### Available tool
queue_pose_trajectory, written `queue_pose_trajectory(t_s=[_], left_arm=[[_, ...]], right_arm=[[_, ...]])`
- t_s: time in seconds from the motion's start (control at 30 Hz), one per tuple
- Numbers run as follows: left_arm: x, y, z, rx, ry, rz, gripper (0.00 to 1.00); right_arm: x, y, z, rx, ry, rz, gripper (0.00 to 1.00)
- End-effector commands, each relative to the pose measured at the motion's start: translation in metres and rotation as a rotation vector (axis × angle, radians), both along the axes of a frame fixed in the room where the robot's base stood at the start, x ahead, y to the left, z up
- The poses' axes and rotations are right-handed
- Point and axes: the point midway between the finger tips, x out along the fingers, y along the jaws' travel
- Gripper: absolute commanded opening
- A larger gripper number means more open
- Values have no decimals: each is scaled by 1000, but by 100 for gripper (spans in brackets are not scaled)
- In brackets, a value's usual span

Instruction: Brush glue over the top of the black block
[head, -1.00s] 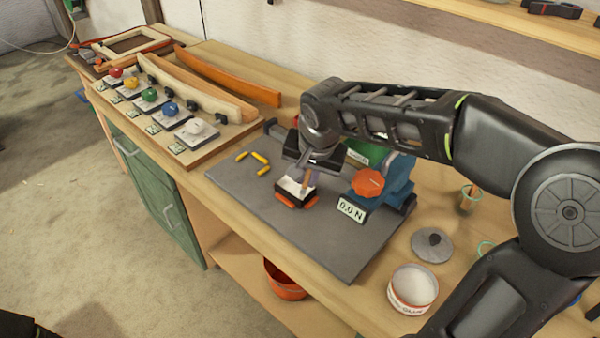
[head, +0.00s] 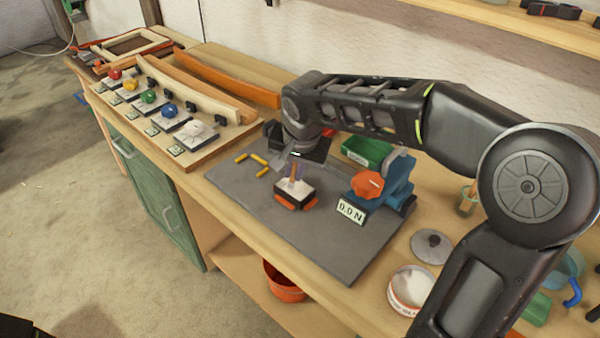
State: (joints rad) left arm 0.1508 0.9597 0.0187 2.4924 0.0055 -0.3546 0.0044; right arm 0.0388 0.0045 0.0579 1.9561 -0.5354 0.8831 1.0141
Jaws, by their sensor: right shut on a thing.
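The black block (head: 294,202) sits on the grey mat (head: 345,247), between orange pads (head: 283,203), in front of the blue clamp. Its top looks white over most of its area. My right gripper (head: 296,166) is above the block, shut on a slim brush (head: 294,182) that points down. The brush's lower end is at the block's white top; I cannot tell whether it touches. The glue tub (head: 410,287) stands open at the front right with white glue inside, partly hidden by my right arm. My left gripper is not in view.
A blue clamp (head: 398,180) with an orange knob (head: 367,185) and a "0.0 N" display (head: 350,210) stands close right of the block. Yellow pieces (head: 258,158) lie left. A grey lid (head: 432,245) lies behind the tub. The mat's front is clear.

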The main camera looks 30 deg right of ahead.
Motion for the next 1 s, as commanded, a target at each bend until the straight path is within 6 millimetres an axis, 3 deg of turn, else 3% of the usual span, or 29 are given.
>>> queue_pose_trajectory(t_s=[0.37,0.73,1.0], left_arm=[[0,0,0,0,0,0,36],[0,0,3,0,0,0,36],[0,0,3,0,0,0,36]], right_arm=[[3,1,0,0,1,1,0],[32,12,1,1,0,1,0],[37,13,1,1,1,0,0]])
